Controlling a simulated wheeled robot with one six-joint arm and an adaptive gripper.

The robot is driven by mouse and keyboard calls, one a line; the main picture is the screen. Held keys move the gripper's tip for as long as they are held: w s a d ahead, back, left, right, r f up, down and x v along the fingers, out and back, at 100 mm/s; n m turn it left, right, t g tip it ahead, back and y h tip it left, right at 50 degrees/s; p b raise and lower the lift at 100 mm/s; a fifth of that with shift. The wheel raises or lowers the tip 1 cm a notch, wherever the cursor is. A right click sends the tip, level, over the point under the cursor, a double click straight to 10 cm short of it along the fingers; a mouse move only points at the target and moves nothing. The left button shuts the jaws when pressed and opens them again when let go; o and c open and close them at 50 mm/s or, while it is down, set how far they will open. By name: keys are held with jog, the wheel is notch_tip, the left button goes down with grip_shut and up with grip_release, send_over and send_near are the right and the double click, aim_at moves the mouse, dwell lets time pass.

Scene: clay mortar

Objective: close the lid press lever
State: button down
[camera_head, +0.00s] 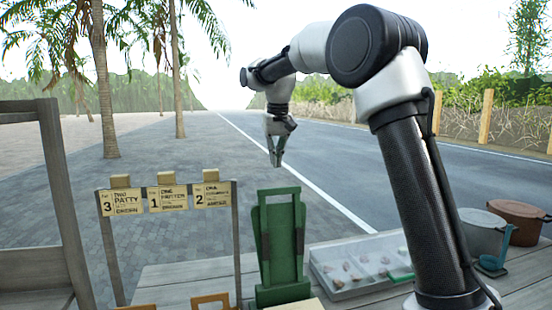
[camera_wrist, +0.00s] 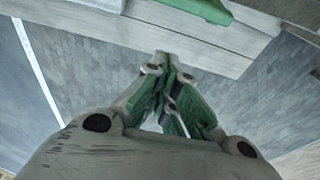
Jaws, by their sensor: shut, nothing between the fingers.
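The green lid press (camera_head: 281,294) stands on the wooden counter, centre-front in the head view. Its lever (camera_head: 279,191) stands upright, with a loop-shaped top. My gripper (camera_head: 276,164) points down above the top of the lever in the picture, with a visible gap between them. It is shut and empty. In the wrist view my gripper's green-padded fingers (camera_wrist: 168,62) come together at the centre. A green part (camera_wrist: 207,9) shows at the top edge of the wrist view; I cannot tell whether it belongs to the press.
A rack of order cards (camera_head: 167,198) stands left of the press. A clear tray (camera_head: 355,288) with small items lies to its right. A grey pot (camera_head: 481,232) and a brown pot (camera_head: 518,222) stand at far right. Open air surrounds my gripper.

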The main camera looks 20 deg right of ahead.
notch_tip(320, 180, down, 6)
jog(key=s, duration=0.3)
jog(key=shift+d, duration=0.15)
dwell(0.4)
